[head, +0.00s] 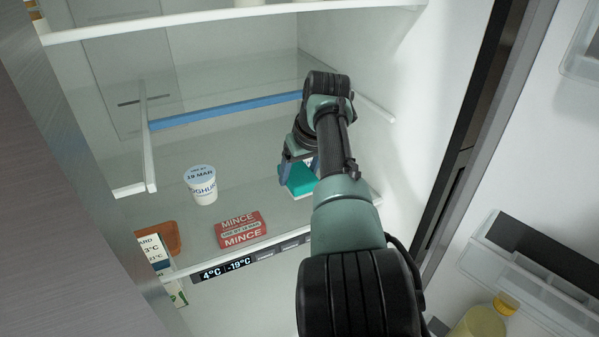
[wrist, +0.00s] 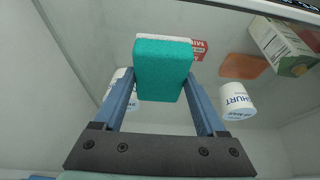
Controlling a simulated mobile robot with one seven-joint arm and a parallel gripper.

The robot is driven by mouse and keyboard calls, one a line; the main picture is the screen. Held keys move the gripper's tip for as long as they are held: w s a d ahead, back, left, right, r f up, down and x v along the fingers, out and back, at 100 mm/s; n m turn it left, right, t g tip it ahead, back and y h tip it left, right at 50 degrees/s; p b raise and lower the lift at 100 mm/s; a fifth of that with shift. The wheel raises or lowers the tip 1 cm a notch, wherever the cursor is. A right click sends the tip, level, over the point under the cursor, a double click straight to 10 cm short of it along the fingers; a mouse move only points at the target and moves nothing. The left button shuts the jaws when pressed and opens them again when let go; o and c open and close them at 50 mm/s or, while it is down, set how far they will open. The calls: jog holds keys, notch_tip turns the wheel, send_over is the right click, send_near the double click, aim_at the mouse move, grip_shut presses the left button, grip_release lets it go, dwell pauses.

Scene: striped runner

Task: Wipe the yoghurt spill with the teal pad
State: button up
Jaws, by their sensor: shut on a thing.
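The teal pad (head: 301,181) is in my gripper (head: 298,172), low over the right part of the fridge shelf in the head view. In the wrist view the pad (wrist: 163,72) sits between the two blue fingers, with a white layer along its upper edge. My gripper is shut on it. I cannot tell whether the pad touches the shelf. I cannot make out the yoghurt spill in either view; the arm and pad hide part of the shelf. A yoghurt pot (head: 201,185) stands upright to the left of my gripper; it also shows in the wrist view (wrist: 236,101).
A red mince pack (head: 240,230) lies near the shelf's front edge. An orange-brown item (head: 173,238) and a carton (head: 152,250) are at the left. In the wrist view another white pot (wrist: 120,75) is partly hidden behind the left finger. The fridge wall (head: 385,125) is close on the right.

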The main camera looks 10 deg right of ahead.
notch_tip(320, 180, up, 3)
jog(key=p, duration=0.2)
jog(key=shift+p, duration=0.4)
jog(key=shift+f, duration=0.15)
